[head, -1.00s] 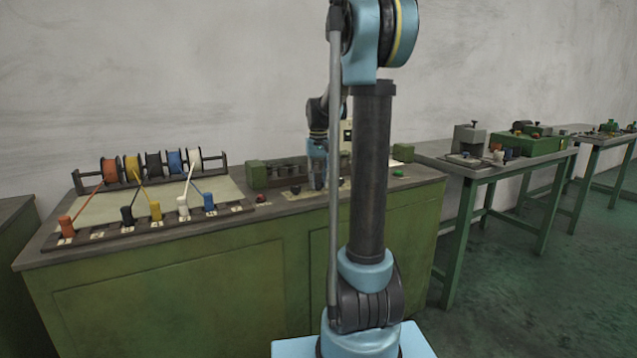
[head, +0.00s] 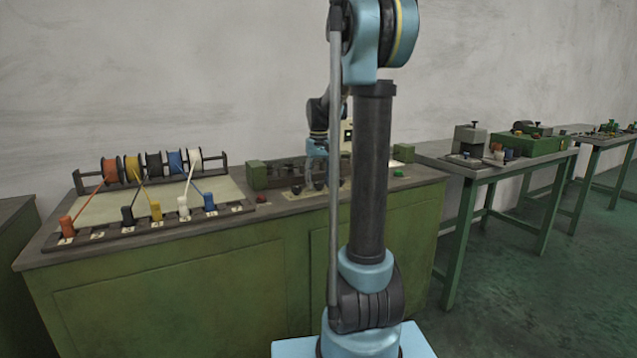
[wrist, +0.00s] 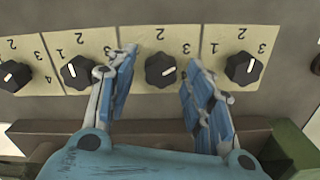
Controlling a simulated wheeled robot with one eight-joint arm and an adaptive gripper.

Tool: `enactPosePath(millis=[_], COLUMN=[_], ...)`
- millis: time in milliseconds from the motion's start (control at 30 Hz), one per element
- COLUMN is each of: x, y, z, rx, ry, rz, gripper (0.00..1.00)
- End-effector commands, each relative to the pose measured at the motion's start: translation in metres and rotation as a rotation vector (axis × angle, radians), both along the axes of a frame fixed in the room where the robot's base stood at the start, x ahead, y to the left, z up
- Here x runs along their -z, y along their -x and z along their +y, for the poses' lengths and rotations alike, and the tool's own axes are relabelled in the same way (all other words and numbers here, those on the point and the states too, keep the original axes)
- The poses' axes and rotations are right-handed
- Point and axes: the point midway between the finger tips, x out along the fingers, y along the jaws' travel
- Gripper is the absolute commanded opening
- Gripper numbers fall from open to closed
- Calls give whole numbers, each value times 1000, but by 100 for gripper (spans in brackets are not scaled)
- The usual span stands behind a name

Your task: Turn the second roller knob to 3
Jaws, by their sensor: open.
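In the head view my gripper (head: 317,170) is open above the knobs on the bench.
The green bench (head: 190,285) carries a rack of coloured wire spools (head: 152,166) at left. A red button (head: 260,198) is beside the knob row. A dark bar (wrist: 60,132) with a green block (wrist: 292,148) lies near my gripper. Another table stands at right.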

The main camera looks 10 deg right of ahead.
Motion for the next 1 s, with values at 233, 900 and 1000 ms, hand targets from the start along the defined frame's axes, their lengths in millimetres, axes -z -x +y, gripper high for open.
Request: enactPosePath(millis=[233, 900, 1000], x=[-13, -114, -118], y=[0, -2, -2], z=[0, 0, 0], rx=[0, 0, 0], ry=[0, 0, 0], rz=[1, 1, 1], gripper=[47, 47, 47])
